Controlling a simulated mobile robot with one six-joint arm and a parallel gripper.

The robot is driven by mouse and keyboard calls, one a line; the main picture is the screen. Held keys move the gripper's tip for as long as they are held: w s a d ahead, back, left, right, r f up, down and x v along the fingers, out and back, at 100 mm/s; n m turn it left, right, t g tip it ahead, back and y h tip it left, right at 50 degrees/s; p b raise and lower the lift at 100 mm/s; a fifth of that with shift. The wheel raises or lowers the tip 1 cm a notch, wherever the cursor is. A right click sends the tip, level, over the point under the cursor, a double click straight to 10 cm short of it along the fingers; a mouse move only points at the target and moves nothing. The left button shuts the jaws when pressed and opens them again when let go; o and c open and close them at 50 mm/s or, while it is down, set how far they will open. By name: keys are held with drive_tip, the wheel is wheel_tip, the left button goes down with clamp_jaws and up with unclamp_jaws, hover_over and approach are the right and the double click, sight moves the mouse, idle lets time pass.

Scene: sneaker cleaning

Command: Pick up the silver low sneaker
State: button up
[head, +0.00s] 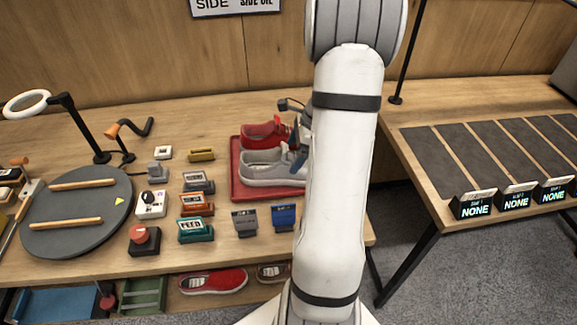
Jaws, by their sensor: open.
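The silver low sneaker (262,170) lies on a red tray (234,178) on the wooden table, toe to the left. A red sneaker (262,133) lies behind it on the same tray. My gripper (298,158) is at the right end of the silver sneaker, seen partly behind my white arm. It is open. My arm hides the right part of the tray and the heel area, so I cannot tell whether the fingers touch the shoe.
A dark round turntable (85,225) and several small labelled boxes, including a green one (195,231), stand left of the tray. A blue box (284,217) stands in front. Below, a red shoe (212,281) lies on a shelf. Dark mats (438,160) cover the right table.

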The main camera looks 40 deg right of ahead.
sight(292, 156)
drive_tip(key=x, duration=0.3)
drive_tip(key=shift+a+f, duration=0.15)
drive_tip(key=c, duration=1.3)
